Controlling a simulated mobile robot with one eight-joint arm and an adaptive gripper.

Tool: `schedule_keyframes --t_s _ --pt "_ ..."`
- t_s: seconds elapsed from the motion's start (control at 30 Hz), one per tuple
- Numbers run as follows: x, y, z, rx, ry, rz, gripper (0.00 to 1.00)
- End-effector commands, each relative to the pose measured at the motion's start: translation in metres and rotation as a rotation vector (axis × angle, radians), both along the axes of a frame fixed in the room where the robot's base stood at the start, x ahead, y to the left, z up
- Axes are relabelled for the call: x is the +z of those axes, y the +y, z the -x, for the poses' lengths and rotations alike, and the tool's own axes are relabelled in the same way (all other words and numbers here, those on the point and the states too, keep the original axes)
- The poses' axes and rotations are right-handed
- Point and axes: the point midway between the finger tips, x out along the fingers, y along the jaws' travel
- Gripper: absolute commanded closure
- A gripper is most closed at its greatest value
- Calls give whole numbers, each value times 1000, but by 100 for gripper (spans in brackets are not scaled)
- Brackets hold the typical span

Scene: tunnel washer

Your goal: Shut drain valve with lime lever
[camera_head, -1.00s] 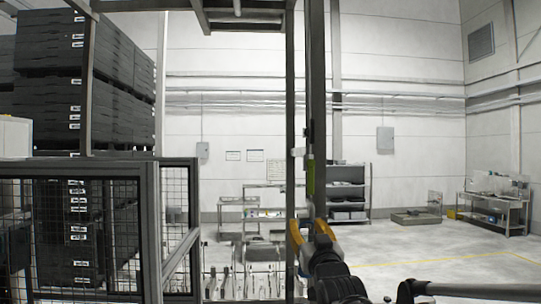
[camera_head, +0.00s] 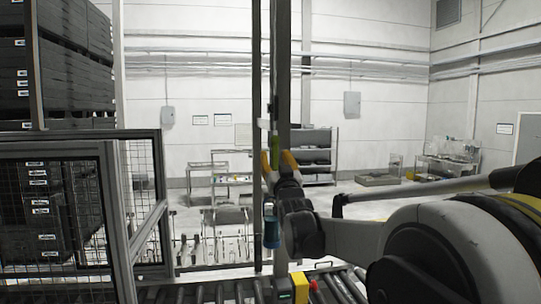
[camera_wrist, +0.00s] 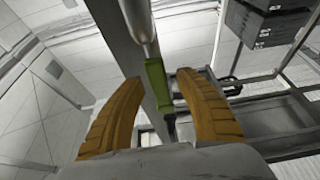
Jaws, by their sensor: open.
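In the wrist view the lever (camera_wrist: 158,85) is a green bar below a shiny metal rod, slightly tilted. My gripper (camera_head: 277,156) is at the lever's height, with its orange fingers apart. In the wrist view my gripper (camera_wrist: 158,78) has one finger on each side of the lever, with visible gaps. I cannot tell how deep the lever sits between the fingers. The valve body cannot be made out clearly.
A mesh fence (camera_head: 64,217) stands at the left before stacked dark crates (camera_head: 75,60). A roller conveyor (camera_head: 215,292) runs along the bottom. A yellow box with a red button (camera_head: 300,287) and a blue object (camera_head: 271,227) are near the post. Shelves (camera_head: 318,158) stand farther back.

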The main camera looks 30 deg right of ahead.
Motion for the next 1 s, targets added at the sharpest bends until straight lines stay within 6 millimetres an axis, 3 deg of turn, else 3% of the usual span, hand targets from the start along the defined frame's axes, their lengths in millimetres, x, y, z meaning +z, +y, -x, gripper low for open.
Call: schedule_keyframes --t_s 0.27,0.4,1.0 --pt "0 0 -1 0 0 0 59" --pt "0 0 -1 0 0 0 100" --pt "1 5 -3 1 -22 -75 100"
